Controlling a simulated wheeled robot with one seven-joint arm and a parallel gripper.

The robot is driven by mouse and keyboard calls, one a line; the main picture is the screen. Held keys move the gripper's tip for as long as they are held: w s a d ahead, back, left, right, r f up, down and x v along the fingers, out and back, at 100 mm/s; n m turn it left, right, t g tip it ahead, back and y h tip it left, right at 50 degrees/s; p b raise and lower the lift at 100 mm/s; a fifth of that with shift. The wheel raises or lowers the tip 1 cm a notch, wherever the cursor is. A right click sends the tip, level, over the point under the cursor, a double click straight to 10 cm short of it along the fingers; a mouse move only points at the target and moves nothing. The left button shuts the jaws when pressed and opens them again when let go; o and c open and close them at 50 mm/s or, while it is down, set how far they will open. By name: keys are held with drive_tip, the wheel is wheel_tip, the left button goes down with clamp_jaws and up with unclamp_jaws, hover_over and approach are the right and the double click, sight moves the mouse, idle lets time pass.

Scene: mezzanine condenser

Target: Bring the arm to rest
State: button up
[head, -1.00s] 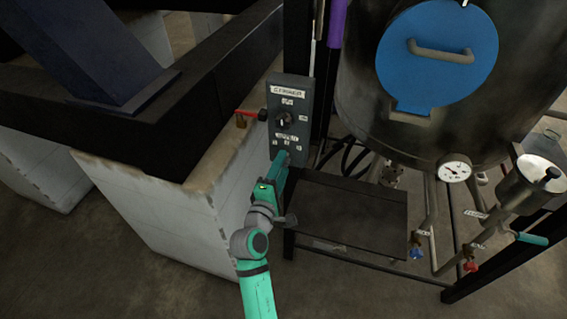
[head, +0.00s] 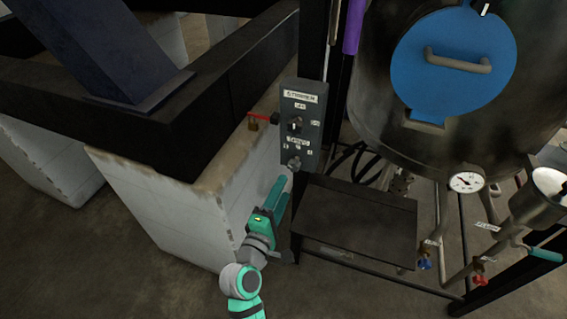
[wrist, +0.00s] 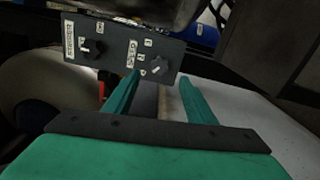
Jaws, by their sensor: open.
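My gripper (head: 279,190) is green and sits in front of and just below the grey control box, to the left of the dark shelf. In the wrist view my gripper (wrist: 160,92) shows its two fingers spread apart with nothing between them. The control box (head: 301,128) carries an upper knob (head: 295,124) and a lower knob (head: 294,163), with small white labels. The fingertips are apart from the lower knob in the head view. The control box (wrist: 115,52) also shows beyond the fingers in the wrist view.
A dark shelf (head: 352,222) stands right of my gripper. A white block wall (head: 190,215) lies close on the left, with a red-handled valve (head: 258,117) on it. A steel tank with a blue hatch (head: 455,60) stands behind. Floor is open at the lower left.

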drive_tip(key=s+f+m+g+y, duration=0.2)
drive_tip(key=s+f+m+y, duration=0.3)
drive_tip(key=s+f, duration=1.1)
drive_tip(key=s+d+r+m, duration=0.1)
drive_tip(key=s+m, duration=0.4)
drive_tip(key=s, duration=0.6)
drive_tip(key=s+d+r+m, duration=0.2)
drive_tip(key=s+r+m, duration=0.2)
drive_tip(key=s, duration=0.7)
drive_tip(key=shift+r+m+y, duration=0.2)
drive_tip(key=shift+m+y, duration=0.1)
drive_tip(key=shift+m, duration=0.5)
drive_tip(key=shift+o, duration=0.4)
